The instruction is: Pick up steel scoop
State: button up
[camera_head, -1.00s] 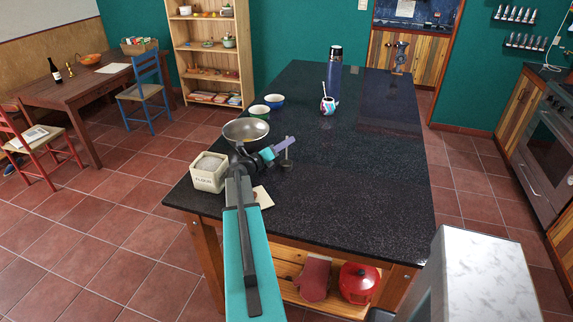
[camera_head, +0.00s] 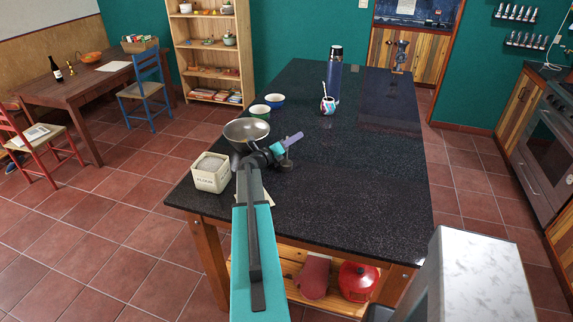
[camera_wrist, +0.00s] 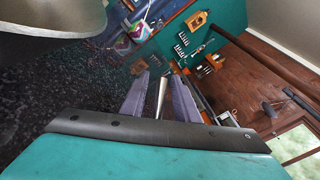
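My gripper (camera_wrist: 160,85) reaches over the near left part of the dark counter, beside a steel bowl or pan (camera_head: 246,131). In the wrist view its two purple fingers stand apart. A slim silvery rod (camera_wrist: 161,97) shows between them, with gaps at its sides. I cannot tell whether this rod is the steel scoop's handle or part of the scale-like thing there. One purple finger (camera_head: 293,139) shows in the head view. A small grey metal piece (camera_head: 286,162) is just below it. No scoop is clearly recognisable; my arm hides part of this area.
A flour box (camera_head: 211,173) stands left of my arm at the counter's edge. A patterned cup (camera_head: 328,106) and a dark flask (camera_head: 334,72) are farther back. The counter's right side (camera_head: 375,180) is clear.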

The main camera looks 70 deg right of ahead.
dwell(0.5)
grip_shut()
notch_tip(320, 180, up, 10)
jog(key=b, duration=0.3)
dwell(0.8)
dwell(0.6)
